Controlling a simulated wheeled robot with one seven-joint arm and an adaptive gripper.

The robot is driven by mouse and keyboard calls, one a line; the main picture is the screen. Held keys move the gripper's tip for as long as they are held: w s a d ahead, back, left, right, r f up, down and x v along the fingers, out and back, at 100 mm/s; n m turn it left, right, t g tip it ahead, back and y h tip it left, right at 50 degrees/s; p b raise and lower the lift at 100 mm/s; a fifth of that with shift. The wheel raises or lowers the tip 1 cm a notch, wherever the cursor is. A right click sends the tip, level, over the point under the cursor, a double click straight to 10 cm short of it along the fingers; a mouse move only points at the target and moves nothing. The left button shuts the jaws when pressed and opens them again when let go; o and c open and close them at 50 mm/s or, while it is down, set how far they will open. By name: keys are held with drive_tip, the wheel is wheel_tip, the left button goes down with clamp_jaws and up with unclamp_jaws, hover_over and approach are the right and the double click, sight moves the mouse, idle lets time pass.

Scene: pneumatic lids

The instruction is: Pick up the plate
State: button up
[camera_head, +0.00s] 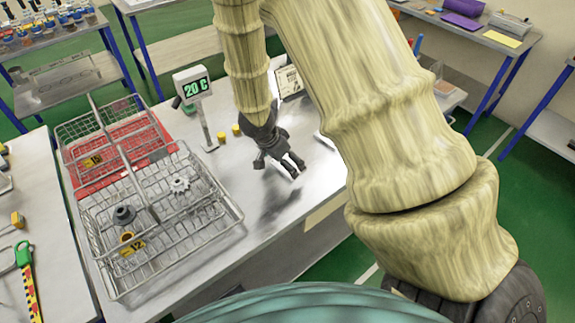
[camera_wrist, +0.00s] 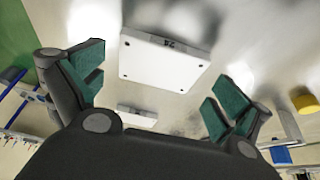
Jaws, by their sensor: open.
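A white, flat, rectangular plate (camera_wrist: 164,60) shows in the wrist view, with small dark holes at its corners and a dark number on its far edge. It lies on the shiny grey table, between and beyond my fingers. My gripper (camera_wrist: 157,88) is open and empty, with its green-padded fingers apart and not touching the plate. In the head view my gripper (camera_head: 282,164) hangs above the table, pointing down. A white edge (camera_head: 324,139) beside my arm there may be the plate; my arm hides most of it.
Wire baskets (camera_head: 150,190) with several parts stand left of my gripper. A display on a post (camera_head: 193,88) and small yellow cylinders (camera_head: 221,138) stand behind it. A smaller white block (camera_wrist: 137,117) lies near the plate. The table in front of my gripper is clear.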

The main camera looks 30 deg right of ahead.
drive_tip(key=shift+x, duration=0.9)
drive_tip(key=c, duration=1.4)
drive_tip(key=shift+o, duration=0.2)
drive_tip(key=shift+r, duration=0.1)
